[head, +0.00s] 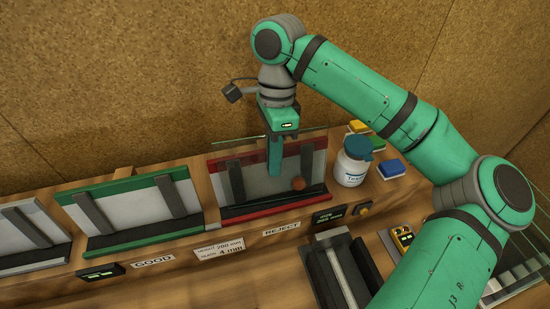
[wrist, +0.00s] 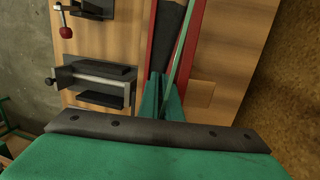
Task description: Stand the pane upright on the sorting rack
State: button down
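The pane (head: 312,131) is clear glass with a thin pale green top edge, standing near upright at the red rack slot marked REJECT (head: 235,216). Its edge sticks up above the red frame. In the wrist view its edge (wrist: 186,45) runs along the red slot to my fingers. My gripper (head: 275,172) points down over the middle of the red slot. Its fingers lie either side of the glass edge and look shut on it in the wrist view (wrist: 165,95). The pane's lower edge is hard to make out.
The green slot marked GOOD (head: 132,184) and a grey slot (head: 30,225) are left of it. A white jar with a teal lid (head: 352,165) stands close on the right, with coloured blocks (head: 391,168) beyond. A dark fixture (head: 340,265) sits in front. A brown wall (head: 120,70) is behind.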

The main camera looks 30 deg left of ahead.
jog(key=shift+a, duration=0.15)
jog(key=c, duration=1.9)
grip_release()
jog(key=shift+c, duration=0.2)
jog(key=shift+r, duration=0.1)
jog(key=shift+o, duration=0.2)
notch_tip(320, 180, up, 10)
jog(key=w, duration=0.1)
jog(key=shift+w+a+r, duration=0.2)
jog(key=shift+w+a, duration=0.05)
jog(key=shift+w, duration=0.15)
jog(key=shift+s+d+f, duration=0.1)
jog(key=shift+s+f, duration=0.1)
jog(key=shift+f, duration=0.9)
jog(key=shift+s+d+f, duration=0.1)
jog(key=shift+s+f, duration=0.1)
jog(key=shift+f, duration=0.9)
